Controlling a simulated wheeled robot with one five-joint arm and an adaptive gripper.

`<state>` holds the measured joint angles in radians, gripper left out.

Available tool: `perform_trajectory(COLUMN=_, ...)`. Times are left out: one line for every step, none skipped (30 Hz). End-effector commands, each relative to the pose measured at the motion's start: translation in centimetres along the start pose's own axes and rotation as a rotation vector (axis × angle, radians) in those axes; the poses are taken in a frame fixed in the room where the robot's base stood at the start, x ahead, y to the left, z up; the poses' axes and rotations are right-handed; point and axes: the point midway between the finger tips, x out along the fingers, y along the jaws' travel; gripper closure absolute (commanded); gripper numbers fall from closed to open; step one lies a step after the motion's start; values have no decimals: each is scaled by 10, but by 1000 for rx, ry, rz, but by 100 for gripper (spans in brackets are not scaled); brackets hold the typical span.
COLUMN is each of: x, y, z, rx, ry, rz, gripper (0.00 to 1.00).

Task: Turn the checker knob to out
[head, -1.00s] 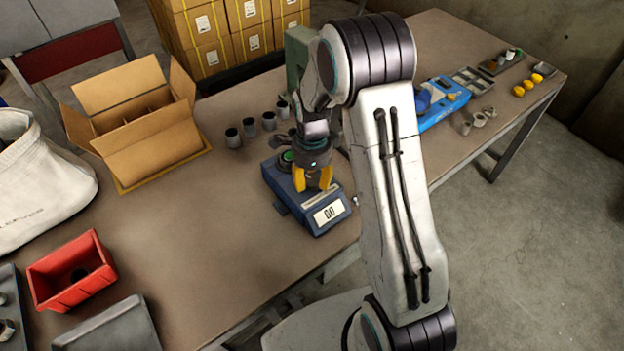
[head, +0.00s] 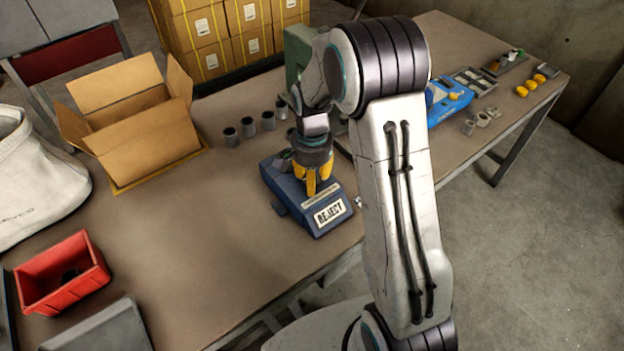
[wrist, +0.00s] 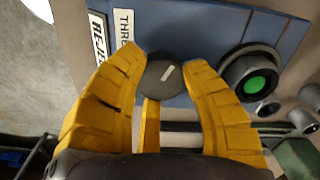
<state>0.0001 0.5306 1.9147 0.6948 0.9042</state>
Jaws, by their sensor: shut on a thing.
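The checker (head: 290,203) is a blue box on the table, and its display (head: 330,212) reads REJECT. In the wrist view its blue top (wrist: 190,25) carries a partly visible label and a green round part (wrist: 256,84) in a dark collar. The knob (wrist: 150,88) is a dark disc with a short white mark, tilted up and to the right in that view. My gripper (head: 314,188) is over the checker, its yellow fingers (wrist: 163,62) shut on the knob from both sides. The knob is hidden in the head view.
Several dark cups (head: 248,127) stand behind the checker. An open cardboard box (head: 150,150) and a red bin (head: 40,283) are to the left. A blue device (head: 446,98) and small yellow parts (head: 530,85) lie at the right. The table between bin and checker is clear.

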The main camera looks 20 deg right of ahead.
Motion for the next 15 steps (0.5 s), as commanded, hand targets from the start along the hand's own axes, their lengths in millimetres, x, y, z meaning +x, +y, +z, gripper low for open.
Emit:
perform_trajectory(x=4, y=1, z=1, rx=-46, ry=-4, rz=5, gripper=91)
perform_trajectory(x=4, y=1, z=1, rx=-74, ry=-4, rz=5, gripper=91)
perform_trajectory(x=3, y=2, z=1, rx=-112, ry=-5, rz=5, gripper=91)
perform_trajectory(x=3, y=2, z=1, rx=-141, ry=-5, rz=5, gripper=91)
perform_trajectory(x=3, y=2, z=1, rx=-169, ry=-5, rz=5, gripper=91)
perform_trajectory(x=3, y=2, z=1, rx=-207, ry=-5, rz=5, gripper=91)
perform_trajectory(x=3, y=1, z=1, rx=-236, ry=-5, rz=5, gripper=91)
perform_trajectory(x=3, y=1, z=1, rx=-264, ry=-5, rz=5, gripper=91)
perform_trajectory(x=3, y=2, z=1, rx=-302, ry=-5, rz=5, gripper=91)
perform_trajectory(x=3, y=2, z=1, rx=-331, ry=-5, rz=5, gripper=91)
perform_trajectory(x=3, y=2, z=1, rx=-359, ry=-5, rz=5, gripper=91)
perform_trajectory(x=3, y=2, z=1, rx=-397, ry=-6, rz=5, gripper=91)
perform_trajectory(x=3, y=2, z=1, rx=-426, ry=-6, rz=5, gripper=91)
perform_trajectory(x=3, y=2, z=2, rx=-454, ry=-6, rz=5, gripper=91)
perform_trajectory(x=3, y=2, z=2, rx=-492, ry=-7, rz=5, gripper=91)
